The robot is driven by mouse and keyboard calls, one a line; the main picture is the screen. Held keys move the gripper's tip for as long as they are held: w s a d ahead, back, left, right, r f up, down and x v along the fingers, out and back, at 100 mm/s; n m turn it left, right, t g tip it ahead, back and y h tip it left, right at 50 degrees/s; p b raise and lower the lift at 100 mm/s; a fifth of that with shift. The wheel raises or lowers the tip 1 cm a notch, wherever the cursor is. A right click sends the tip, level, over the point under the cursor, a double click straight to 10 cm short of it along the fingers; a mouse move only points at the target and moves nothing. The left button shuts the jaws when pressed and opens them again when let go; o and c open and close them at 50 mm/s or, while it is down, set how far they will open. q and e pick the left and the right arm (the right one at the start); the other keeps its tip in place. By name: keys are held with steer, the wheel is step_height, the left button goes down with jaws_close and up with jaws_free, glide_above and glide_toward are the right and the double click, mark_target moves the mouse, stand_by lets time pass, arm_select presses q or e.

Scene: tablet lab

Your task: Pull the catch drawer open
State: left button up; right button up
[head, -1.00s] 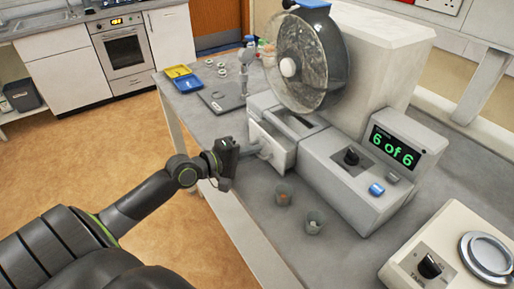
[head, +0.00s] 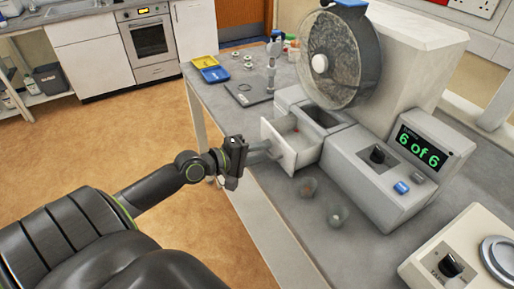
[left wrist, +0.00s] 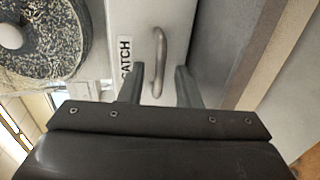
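The catch drawer (head: 292,157) is a pale box at the left front of the grey machine. It stands out from the housing, and its inside shows from above. In the left wrist view, its front carries a "CATCH" label (left wrist: 125,58) and a curved metal handle (left wrist: 160,62). My left gripper (head: 256,153) is in front of the drawer, at the handle. In the left wrist view its two fingers (left wrist: 160,83) are apart, one on each side of the handle, with a gap visible on both sides. My right gripper is not in view.
The machine has a round drum (head: 340,60) and a display (head: 419,147) reading "6 of 6". Yellow and blue trays (head: 206,62) (head: 214,74) lie farther back. Open floor lies left of the bench.

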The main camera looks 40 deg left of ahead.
arm_select(q)
steer(key=shift+s+a+r, duration=0.1)
steer(key=shift+s+a, duration=0.1)
steer(key=shift+s, duration=0.2)
steer(key=p+v, duration=0.2)
steer(key=v, duration=1.4)
steer(key=shift+s, duration=0.3)
